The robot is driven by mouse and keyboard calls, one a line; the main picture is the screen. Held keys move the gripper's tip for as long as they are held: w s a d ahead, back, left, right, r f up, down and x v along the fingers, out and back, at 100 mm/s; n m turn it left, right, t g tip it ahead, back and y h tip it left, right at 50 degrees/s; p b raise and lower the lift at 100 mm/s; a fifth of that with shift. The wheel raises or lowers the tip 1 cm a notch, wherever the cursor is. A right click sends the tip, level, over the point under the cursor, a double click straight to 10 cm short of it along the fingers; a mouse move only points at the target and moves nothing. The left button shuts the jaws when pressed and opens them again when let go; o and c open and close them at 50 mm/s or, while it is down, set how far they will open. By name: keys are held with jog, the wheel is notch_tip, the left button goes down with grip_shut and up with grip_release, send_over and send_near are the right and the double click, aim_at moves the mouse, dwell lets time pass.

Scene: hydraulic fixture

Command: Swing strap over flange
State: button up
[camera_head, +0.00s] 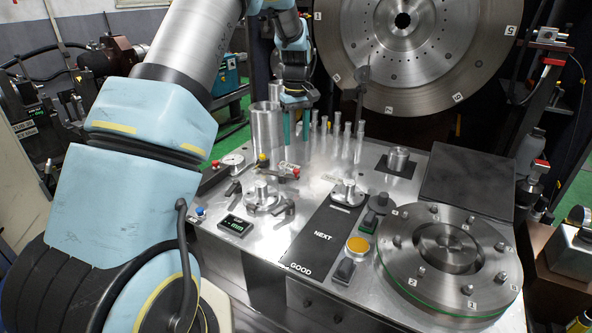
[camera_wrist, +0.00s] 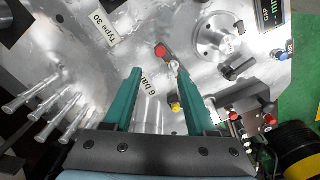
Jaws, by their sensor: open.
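A round metal flange (camera_head: 262,196) with a raised hub sits at the left of the steel bench. It also shows at the upper right of the wrist view (camera_wrist: 220,40). Two dark strap-like clamp pieces lie beside it: one at its lower right (camera_head: 285,208) and one at its upper left (camera_head: 233,187). In the wrist view, one dark strap (camera_wrist: 238,70) lies just beyond the flange's lower edge. I cannot tell whether either touches it. My gripper (camera_head: 296,138) is open and empty above the bench behind the flange; its green fingers also show in the wrist view (camera_wrist: 158,76).
A red-ended valve piece (camera_wrist: 162,51) lies below the fingers. A second flanged part (camera_head: 347,191) sits on the black strip. A large bolted disc (camera_head: 450,255) occupies the right.

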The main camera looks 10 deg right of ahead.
aim_at(296, 170)
notch_tip(296, 170, down, 10)
jog(key=shift+f+p, duration=0.1)
jog(key=shift+p, duration=0.7)
grip_shut()
dwell(1.0)
